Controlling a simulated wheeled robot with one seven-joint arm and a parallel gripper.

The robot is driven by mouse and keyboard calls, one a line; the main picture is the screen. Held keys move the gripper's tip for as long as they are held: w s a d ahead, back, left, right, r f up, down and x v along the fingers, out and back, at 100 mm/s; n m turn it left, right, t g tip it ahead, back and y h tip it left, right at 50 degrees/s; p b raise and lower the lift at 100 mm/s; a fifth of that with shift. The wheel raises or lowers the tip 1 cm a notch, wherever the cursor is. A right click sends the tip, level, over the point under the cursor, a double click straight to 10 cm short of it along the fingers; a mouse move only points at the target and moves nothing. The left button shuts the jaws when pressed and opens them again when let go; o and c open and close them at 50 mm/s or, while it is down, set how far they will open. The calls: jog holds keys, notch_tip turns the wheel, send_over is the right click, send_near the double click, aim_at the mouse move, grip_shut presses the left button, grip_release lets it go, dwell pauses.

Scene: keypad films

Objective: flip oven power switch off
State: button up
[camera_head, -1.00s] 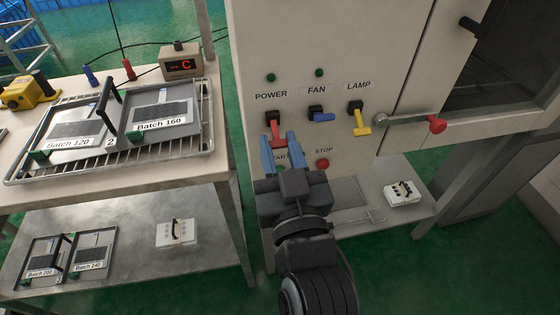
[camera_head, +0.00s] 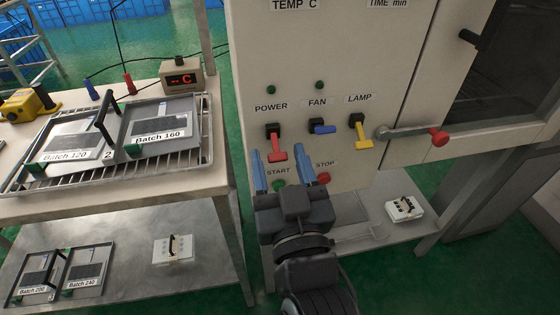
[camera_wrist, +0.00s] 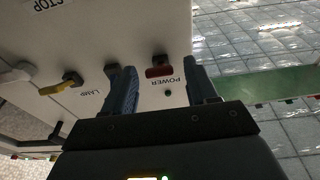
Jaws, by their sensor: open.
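The oven's red POWER switch (camera_head: 277,150) is on the cream panel (camera_head: 300,50), under the POWER label, with its lever hanging down. My gripper (camera_head: 282,160) is open and empty just below it, with one blue finger to each side of the lever's lower end. In the wrist view the red lever (camera_wrist: 159,71) shows between the two open fingers (camera_wrist: 163,85). I cannot tell whether either finger touches it. The green indicator (camera_head: 271,90) is above the label.
To the right are the blue FAN switch (camera_head: 323,129), lever sideways, and the yellow LAMP switch (camera_head: 362,135), lever down. The red-knobbed door handle (camera_head: 439,138) sticks out farther right. START (camera_head: 278,183) and the red STOP button (camera_head: 322,178) lie by my fingers. A bench with trays stands left.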

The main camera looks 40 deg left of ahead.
jog(key=b+v, duration=0.2)
jog(key=v, duration=0.5)
jog(key=shift+s+d, duration=0.15)
jog(key=shift+d, duration=0.15)
jog(key=shift+f, duration=0.1)
jog(key=s+d+f+m+t+h+p, duration=0.1)
jog(key=s+d+f+m+h, duration=0.15)
jog(key=d, duration=0.45)
jog(key=s+d+f+m+t+h+p, duration=0.1)
jog(key=d+f+h, duration=0.15)
jog(key=d, duration=0.45)
jog(key=s+d+f+m+t+h, duration=0.1)
jog(key=s+d+f+m+h, duration=0.15)
jog(key=d, duration=0.55)
jog(key=s+d+r+m+g+h+p, duration=0.1)
jog(key=s+d+r+m+h+p, duration=0.2)
jog(key=s+d+h, duration=0.4)
jog(key=s+d+r, duration=0.1)
jog(key=s+d, duration=0.6)
jog(key=s, duration=0.2)
jog(key=shift+d+m, duration=0.3)
jog(key=shift+m, duration=0.1)
